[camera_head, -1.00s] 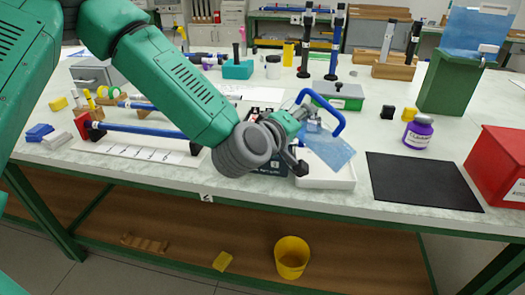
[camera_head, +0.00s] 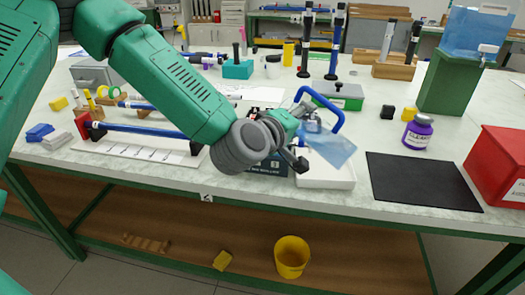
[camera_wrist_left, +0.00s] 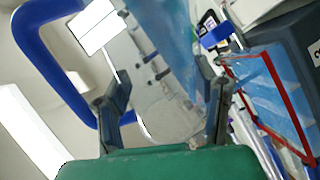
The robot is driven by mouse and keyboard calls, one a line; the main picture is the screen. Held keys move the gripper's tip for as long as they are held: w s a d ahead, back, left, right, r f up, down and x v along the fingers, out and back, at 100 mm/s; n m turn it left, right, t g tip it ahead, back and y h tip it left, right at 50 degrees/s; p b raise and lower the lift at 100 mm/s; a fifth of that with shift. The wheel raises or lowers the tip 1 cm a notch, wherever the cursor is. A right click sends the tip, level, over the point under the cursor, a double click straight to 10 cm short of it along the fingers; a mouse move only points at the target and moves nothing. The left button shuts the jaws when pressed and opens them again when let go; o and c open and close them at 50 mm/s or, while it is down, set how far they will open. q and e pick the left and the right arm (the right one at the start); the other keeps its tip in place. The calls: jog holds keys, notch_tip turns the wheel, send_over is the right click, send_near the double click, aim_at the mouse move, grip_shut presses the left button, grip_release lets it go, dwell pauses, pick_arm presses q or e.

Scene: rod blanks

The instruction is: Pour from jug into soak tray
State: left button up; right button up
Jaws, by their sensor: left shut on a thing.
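My left gripper (camera_head: 303,140) is shut on a clear jug (camera_head: 334,147) with a blue handle (camera_head: 331,108). The jug is tilted and held over the white soak tray (camera_head: 325,182) near the bench's front edge. The gripper hides part of the jug and the tray's left side. In the left wrist view, the fingers (camera_wrist_left: 162,110) close around the clear jug body, and the blue handle (camera_wrist_left: 48,62) loops at the left. Bluish see-through material shows in the jug, but I cannot make out a stream. My right gripper is not in view.
A black mat (camera_head: 422,181) lies right of the tray, with a purple-labelled bottle (camera_head: 417,133) behind it. A red bin (camera_head: 500,165) stands at the right edge. A blue rod (camera_head: 140,131) on a stand lies left.

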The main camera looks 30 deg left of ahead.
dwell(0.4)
pick_arm(q)
jog(key=shift+r, duration=0.25)
jog(key=shift+a+n, duration=0.1)
jog(key=shift+n, duration=0.2)
dwell(0.5)
jog(key=shift+r+h, duration=0.2)
jog(key=shift+h, duration=0.1)
jog(key=shift+f, duration=0.15)
dwell(0.4)
